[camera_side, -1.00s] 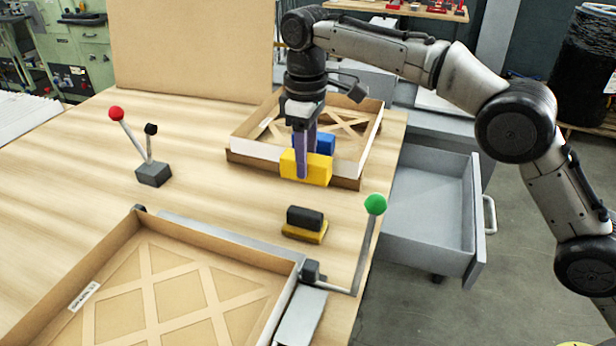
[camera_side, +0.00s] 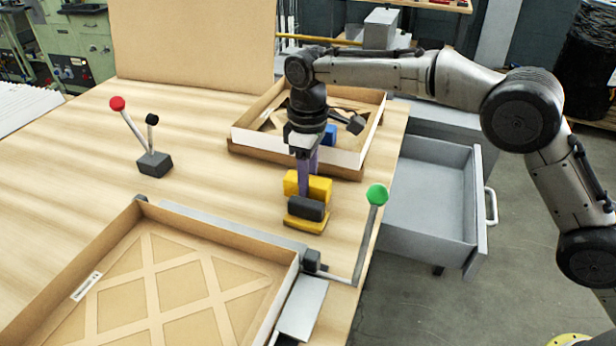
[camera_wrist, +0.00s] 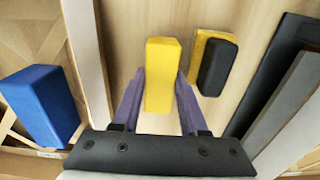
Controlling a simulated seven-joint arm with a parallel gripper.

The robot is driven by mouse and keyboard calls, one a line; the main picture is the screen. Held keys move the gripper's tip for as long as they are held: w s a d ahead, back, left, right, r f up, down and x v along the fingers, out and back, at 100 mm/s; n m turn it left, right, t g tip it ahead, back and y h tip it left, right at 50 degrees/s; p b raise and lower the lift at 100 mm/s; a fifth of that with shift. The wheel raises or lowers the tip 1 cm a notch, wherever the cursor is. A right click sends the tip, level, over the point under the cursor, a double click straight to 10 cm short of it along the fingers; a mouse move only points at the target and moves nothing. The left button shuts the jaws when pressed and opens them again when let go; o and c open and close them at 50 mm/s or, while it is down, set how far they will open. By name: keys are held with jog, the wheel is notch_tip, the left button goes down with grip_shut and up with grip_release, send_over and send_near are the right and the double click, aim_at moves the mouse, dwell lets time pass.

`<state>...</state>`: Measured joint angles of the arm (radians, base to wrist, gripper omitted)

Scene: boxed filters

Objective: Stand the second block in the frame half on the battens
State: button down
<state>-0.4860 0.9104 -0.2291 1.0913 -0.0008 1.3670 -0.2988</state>
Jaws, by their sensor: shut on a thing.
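My gripper (camera_side: 307,180) is shut on the yellow block (camera_side: 320,187). In the side view the block is between the far frame half and the near one, just behind the black-and-yellow item; whether it touches the table I cannot tell. The wrist view shows the yellow block (camera_wrist: 162,75) between the purple fingers (camera_wrist: 158,100). The blue block (camera_wrist: 42,105) is in the far frame half (camera_side: 300,157); it also shows in the side view (camera_side: 329,135), partly behind the arm. The near frame half (camera_side: 215,240) lies open with lattice battens (camera_side: 160,285) and no block on them.
A black block on a yellow base (camera_side: 306,212) sits on the table close to the held block. A green-knobbed lever (camera_side: 376,195) stands beside the near frame half. A red-knobbed lever (camera_side: 117,104) stands at left. The table's left middle (camera_side: 70,190) is clear.

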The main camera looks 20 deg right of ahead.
jog(key=shift+c, duration=2.2)
grip_release()
jog(key=shift+f, duration=0.1)
notch_tip(320, 180, up, 12)
jog(key=shift+r, duration=0.2)
